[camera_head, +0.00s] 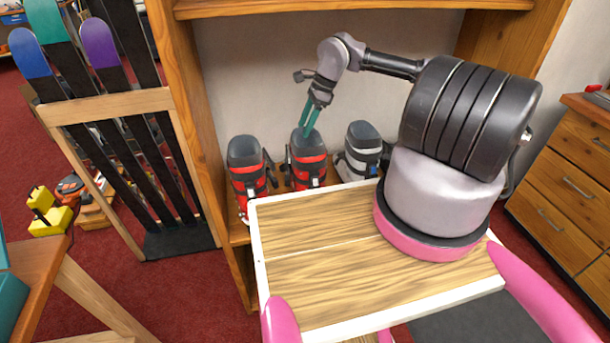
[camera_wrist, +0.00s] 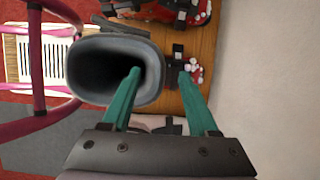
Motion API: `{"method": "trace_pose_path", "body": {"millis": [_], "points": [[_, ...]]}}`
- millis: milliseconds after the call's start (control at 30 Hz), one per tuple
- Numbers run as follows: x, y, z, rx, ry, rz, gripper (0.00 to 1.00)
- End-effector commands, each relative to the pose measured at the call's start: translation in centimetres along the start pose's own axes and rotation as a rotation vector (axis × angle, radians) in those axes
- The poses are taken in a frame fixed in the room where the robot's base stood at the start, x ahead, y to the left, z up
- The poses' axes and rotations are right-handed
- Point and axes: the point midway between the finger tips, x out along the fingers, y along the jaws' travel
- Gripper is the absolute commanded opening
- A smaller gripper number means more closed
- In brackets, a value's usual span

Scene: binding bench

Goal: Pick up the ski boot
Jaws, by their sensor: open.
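Three ski boots stand in a row on a wooden shelf. The middle boot (camera_head: 308,160) is dark grey and red, and the left boot (camera_head: 247,168) looks alike. The right boot (camera_head: 362,147) is grey and white. My gripper (camera_head: 307,128) points down at the top of the middle boot, its teal fingers apart. In the wrist view my gripper (camera_wrist: 160,92) has one finger over the opening of a boot cuff (camera_wrist: 82,68) and the other outside the cuff, on the wall side. The cuff wall lies between the fingers; contact cannot be told.
The shelf unit's upright (camera_head: 195,130) stands left of the boots, and an upper board (camera_head: 350,6) runs above. A ski rack (camera_head: 120,110) is further left. A wooden drawer cabinet (camera_head: 570,170) stands right. The wall is close behind the boots.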

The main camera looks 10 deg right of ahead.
Motion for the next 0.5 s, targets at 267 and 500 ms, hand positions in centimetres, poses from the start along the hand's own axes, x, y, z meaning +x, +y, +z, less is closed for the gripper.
{"method": "trace_pose_path", "body": {"millis": [267,500], "points": [[2.4,0.0,0.0,0.001,-0.001,0.0,0.6],[2.4,0.0,0.0,0.001,0.0,0.0,0.41]]}}
